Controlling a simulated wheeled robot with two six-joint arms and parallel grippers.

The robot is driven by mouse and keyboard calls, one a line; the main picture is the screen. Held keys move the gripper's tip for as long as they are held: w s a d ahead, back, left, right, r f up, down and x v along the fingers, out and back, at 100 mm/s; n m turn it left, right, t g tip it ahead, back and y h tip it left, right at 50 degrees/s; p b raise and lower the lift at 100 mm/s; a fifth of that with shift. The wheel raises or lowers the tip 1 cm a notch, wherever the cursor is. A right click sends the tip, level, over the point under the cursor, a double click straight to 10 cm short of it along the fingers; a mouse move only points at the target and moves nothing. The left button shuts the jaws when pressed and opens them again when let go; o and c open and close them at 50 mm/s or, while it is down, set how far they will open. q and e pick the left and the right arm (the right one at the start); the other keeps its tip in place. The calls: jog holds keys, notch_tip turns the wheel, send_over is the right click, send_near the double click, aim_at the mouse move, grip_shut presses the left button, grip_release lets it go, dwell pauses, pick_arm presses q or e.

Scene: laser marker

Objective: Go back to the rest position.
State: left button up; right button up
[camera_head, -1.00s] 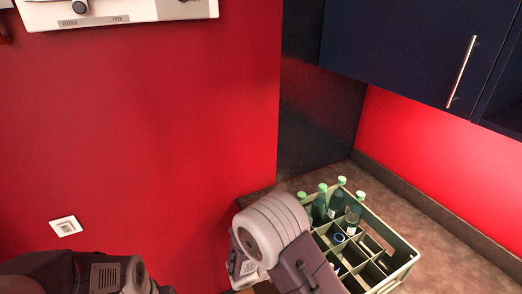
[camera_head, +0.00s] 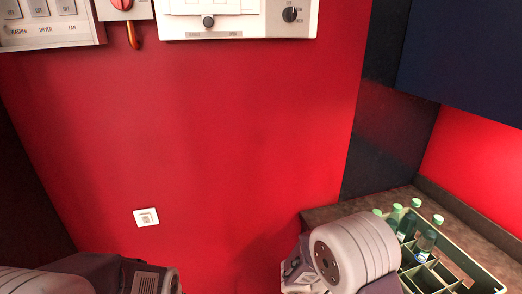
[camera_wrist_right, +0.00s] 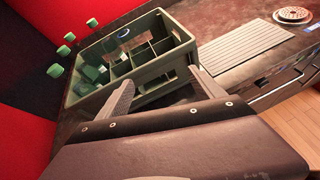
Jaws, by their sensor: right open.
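My right arm (camera_head: 350,250) is at the bottom right of the head view, in front of the crate's left part; its fingers do not show there. In the right wrist view my right gripper (camera_wrist_right: 162,78) has its two fingers spread, with nothing held between them. The green bottle crate (camera_wrist_right: 165,93) lies beyond the fingers; I cannot tell whether they touch it. My left arm (camera_head: 145,278) enters at the bottom left of the head view, and its gripper is not seen.
Several green-capped bottles (camera_head: 427,240) stand in the crate on a brown counter (camera_head: 335,212). A dark blue cabinet (camera_head: 465,70) hangs above. White control panels (camera_head: 240,18) and a socket (camera_head: 146,217) are on the red wall. A ribbed drainboard (camera_wrist_right: 245,47) lies beside the crate.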

jog(key=s+f+m+g+y+b, duration=0.35)
jog(key=s+f+m+y, duration=0.2)
jog(key=s+m, duration=0.45)
jog(key=w+a+f+m+t+y, duration=0.2)
jog(key=a+m+y, duration=0.5)
jog(key=a, duration=0.4)
jog(key=shift+a+f+m+t, duration=0.35)
jog(key=shift+m+t, duration=0.15)
jog(key=shift+t, duration=0.05)
jog(key=shift+s+y, duration=0.1)
jog(key=shift+y, duration=0.15)
